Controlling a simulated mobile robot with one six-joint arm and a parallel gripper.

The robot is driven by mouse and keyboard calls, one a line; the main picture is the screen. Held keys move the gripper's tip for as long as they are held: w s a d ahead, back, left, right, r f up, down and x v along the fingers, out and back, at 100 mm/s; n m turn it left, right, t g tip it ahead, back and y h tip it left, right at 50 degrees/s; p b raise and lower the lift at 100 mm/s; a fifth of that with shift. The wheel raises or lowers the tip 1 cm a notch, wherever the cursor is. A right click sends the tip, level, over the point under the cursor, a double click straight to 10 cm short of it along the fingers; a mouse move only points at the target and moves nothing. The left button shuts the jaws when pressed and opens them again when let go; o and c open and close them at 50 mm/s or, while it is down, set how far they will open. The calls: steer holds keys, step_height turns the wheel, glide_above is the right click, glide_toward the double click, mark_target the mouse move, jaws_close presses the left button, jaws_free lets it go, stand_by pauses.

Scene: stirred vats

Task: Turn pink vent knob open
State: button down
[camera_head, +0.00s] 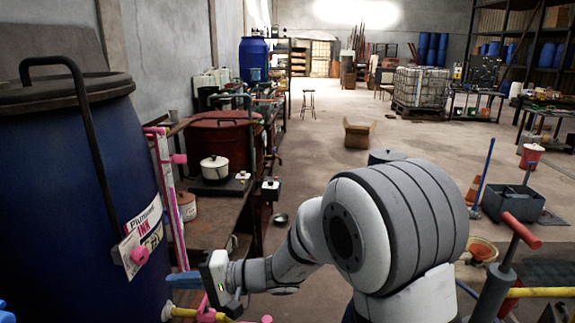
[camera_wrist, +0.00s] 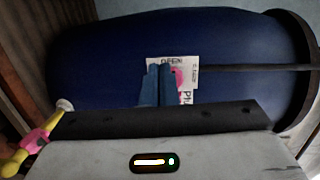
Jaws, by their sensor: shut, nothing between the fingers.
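The pink vent knob (camera_head: 140,252) sits on the side of a large blue vat (camera_head: 75,200), over a white label that reads like "INK". In the wrist view the knob (camera_wrist: 178,78) shows partly behind my fingers, beside a label marked "OPEN" and what looks like "CLOSE". My gripper (camera_head: 170,281) has blue fingers that are shut and empty. They point at the vat, just right of and a little below the knob in the head view. In the wrist view my fingertips (camera_wrist: 160,68) overlap the label and hide part of the knob. I cannot tell whether they touch it.
A black handle bar (camera_head: 95,150) runs down the vat's front. Pink pipes (camera_head: 167,190) rise to the right of the vat. A bench with a red vat (camera_head: 222,145) and a white pot (camera_head: 214,167) stands behind.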

steer(key=w+a+m+t+y, duration=0.1)
steer(key=w+a, duration=0.2)
steer(key=a, duration=0.6)
steer(key=shift+r+t, duration=0.3)
steer(key=shift+r, duration=0.1)
steer(key=shift+w+b, duration=0.25)
steer(key=shift+b, duration=0.05)
stand_by(0.6)
steer(key=shift+f+b, duration=0.2)
steer(key=shift+b, duration=2.55)
steer(key=shift+s+b, duration=0.35)
steer(key=shift+b, duration=0.3)
steer(key=d+b, duration=0.1)
steer(key=d, duration=0.3)
steer(key=d+b, duration=0.1)
steer(key=d, duration=0.1)
steer(key=shift+s+b, duration=0.3)
